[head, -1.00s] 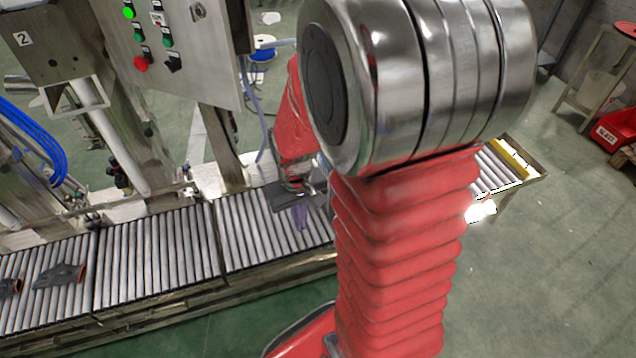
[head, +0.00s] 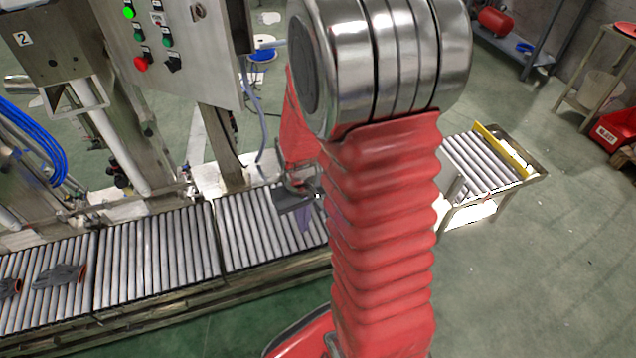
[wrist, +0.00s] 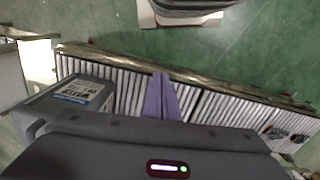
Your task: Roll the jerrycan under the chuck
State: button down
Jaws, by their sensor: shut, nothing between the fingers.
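A grey jerrycan (wrist: 52,108) with a blue and white label shows at the left of the wrist view, beside my gripper. I cannot make it out in the head view, where my red arm blocks part of the roller line. My gripper's purple fingers (wrist: 162,97) are together and empty over the rollers, apart from the jerrycan. In the head view my gripper (head: 304,220) points down over the right part of the line. I cannot pick out the chuck in either view.
The roller conveyor (head: 155,254) runs along the machine frame. Dark gloves (head: 60,276) lie on its left part. A control box (head: 165,45) hangs above. A separate roller table (head: 480,165) with a yellow bar stands right. Green floor is open at the right.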

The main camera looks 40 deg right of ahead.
jog(key=d+f+n+t+h, duration=0.1)
jog(key=d+f, duration=0.3)
jog(key=f, duration=0.9)
jog(key=w+d+f+n+t, duration=0.1)
jog(key=d+f, duration=0.3)
jog(key=f, duration=1)
jog(key=w+d+f+n+t+h, duration=0.1)
jog(key=d+f+n+t, duration=0.2)
jog(key=f, duration=1)
jog(key=shift+d+f+h, duration=0.3)
jog(key=shift+d, duration=0.3)
dwell(4.8)
